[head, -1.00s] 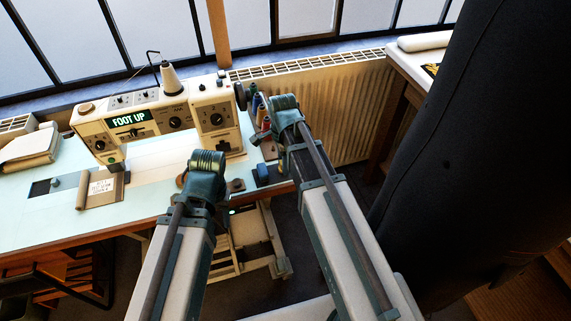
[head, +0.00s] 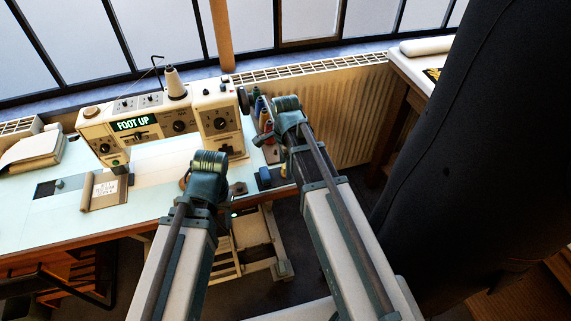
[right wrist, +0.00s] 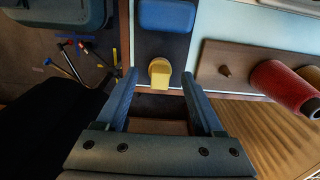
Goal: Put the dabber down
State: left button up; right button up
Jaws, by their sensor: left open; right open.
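A yellow, blunt-ended piece with a pale round top, which looks like the dabber (right wrist: 159,73), shows in the right wrist view. It is at the near end of a dark mat (right wrist: 163,48), close to the table's front edge. My right gripper (right wrist: 159,85) is open, with one finger on each side of it and gaps visible between. Whether it touches the mat is hard to tell. In the head view the right arm's wrist (head: 288,112) hides the fingers. My left gripper (head: 207,185) is open, mostly hidden under its own wrist, above the table's front edge.
A blue pad (right wrist: 167,15) lies on the mat beyond the yellow piece. To the right is a wooden rack (right wrist: 222,72) with a peg and a red spool (right wrist: 284,87). A sewing machine (head: 178,125) stands behind. A dark padded form (head: 475,140) fills the right side.

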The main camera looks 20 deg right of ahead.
notch_tip(320, 180, up, 11)
jog(key=p, duration=1)
jog(key=s+a+n, duration=0.5)
jog(key=s+n, duration=0.2)
jog(key=n, duration=0.3)
jog(key=s+a+n+h, duration=0.1)
jog(key=s+a+n, duration=0.4)
jog(key=n, duration=0.6)
jog(key=shift+s+a, duration=0.2)
jog(key=shift+s, duration=0.95)
